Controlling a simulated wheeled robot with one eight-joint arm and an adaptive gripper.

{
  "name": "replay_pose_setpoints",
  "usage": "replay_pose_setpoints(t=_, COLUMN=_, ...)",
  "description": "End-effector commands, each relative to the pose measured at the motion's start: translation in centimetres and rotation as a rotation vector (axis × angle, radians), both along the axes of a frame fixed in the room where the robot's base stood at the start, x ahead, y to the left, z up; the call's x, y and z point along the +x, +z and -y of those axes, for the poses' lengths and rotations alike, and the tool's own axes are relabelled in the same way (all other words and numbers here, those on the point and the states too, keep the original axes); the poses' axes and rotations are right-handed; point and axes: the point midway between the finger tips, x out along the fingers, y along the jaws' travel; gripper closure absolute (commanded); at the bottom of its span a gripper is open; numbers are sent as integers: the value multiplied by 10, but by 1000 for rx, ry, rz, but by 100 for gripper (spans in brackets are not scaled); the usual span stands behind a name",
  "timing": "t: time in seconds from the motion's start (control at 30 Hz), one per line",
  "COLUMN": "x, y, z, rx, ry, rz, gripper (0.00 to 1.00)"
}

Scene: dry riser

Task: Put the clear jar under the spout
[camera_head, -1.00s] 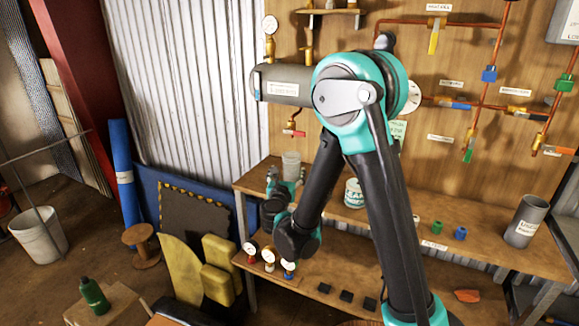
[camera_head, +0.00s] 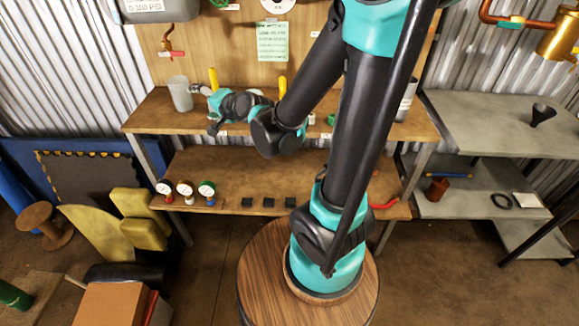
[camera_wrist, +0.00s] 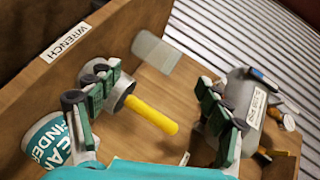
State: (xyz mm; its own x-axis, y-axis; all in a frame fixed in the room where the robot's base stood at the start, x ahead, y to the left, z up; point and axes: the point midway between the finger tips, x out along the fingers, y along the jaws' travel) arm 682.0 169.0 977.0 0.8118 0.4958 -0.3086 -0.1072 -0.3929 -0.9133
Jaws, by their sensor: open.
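The clear jar (camera_head: 180,93) stands upright at the left end of the wooden bench, and it also shows beyond the fingertips in the wrist view (camera_wrist: 155,53). The spout (camera_head: 168,54), with a red handle, hangs under the grey tank above the jar in the head view; I cannot tell whether they line up in depth. My gripper (camera_head: 207,105) is open, just right of the jar in the head view. In the wrist view nothing is gripped between its fingers (camera_wrist: 160,108); a yellow handle (camera_wrist: 152,114) shows in the gap.
Gauges (camera_head: 185,189) and small black blocks (camera_head: 268,202) sit on the lower shelf.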

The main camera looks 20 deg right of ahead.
Motion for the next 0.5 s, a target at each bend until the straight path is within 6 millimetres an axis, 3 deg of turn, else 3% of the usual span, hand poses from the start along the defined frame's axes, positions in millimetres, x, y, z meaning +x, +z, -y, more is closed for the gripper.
replay_pose_setpoints(t=0.03, x=-18, y=-22, z=27, rx=-171, ry=37, rz=-25, gripper=22)
replay_pose_setpoints(t=0.1, x=-48, y=-55, z=63, rx=-414, ry=109, rz=-79, gripper=22)
replay_pose_setpoints(t=0.23, x=-109, y=-107, z=132, rx=-777, ry=246, rz=-224, gripper=22)
replay_pose_setpoints(t=0.4, x=-170, y=-139, z=191, rx=-1021, ry=377, rz=-390, gripper=22)
replay_pose_setpoints(t=0.5, x=-188, y=-146, z=206, rx=-1078, ry=417, rz=-440, gripper=22)
